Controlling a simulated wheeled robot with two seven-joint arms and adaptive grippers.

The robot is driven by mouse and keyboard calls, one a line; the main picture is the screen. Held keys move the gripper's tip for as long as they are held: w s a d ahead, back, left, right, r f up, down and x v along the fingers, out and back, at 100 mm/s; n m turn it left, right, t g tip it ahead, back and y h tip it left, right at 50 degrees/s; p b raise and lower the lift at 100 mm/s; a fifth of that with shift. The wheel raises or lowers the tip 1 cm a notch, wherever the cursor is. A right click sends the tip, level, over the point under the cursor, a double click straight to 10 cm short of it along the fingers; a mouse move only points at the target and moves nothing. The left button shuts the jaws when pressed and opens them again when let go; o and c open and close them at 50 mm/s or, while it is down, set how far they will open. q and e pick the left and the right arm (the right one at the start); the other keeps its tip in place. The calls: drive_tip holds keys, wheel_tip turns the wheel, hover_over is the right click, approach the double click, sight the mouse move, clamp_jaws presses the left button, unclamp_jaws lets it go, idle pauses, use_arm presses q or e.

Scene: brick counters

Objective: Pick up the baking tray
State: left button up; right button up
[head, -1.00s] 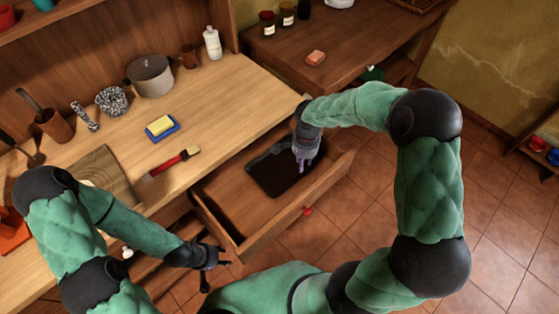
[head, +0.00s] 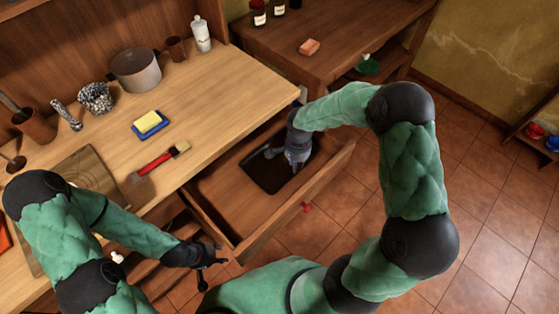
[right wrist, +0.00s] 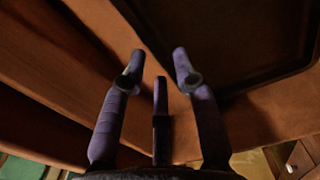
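The black baking tray (head: 262,174) lies flat in the open wooden drawer (head: 215,200). My right gripper (head: 295,170) reaches down into the drawer and covers the tray's right part in the head view. In the right wrist view the fingers of the right gripper (right wrist: 160,66) are spread with nothing between them. The dark tray (right wrist: 225,35) shows there at upper right, with its raised rim beside the fingertips. I cannot tell whether a finger touches it. My left gripper (head: 218,262) is open and empty, low in front of the counter, left of the drawer.
The counter (head: 215,105) holds a sponge (head: 149,122), a red-handled brush (head: 160,160), a pot (head: 136,70) and a white bottle (head: 200,35). A side table (head: 340,40) with a soap bar (head: 310,47) stands behind the drawer.

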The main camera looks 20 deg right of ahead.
wheel_tip(320, 180, down, 4)
drive_tip(key=shift+f+b, duration=0.1)
drive_tip(key=shift+b, duration=0.55)
clamp_jaws()
drive_tip(key=shift+r, duration=0.2)
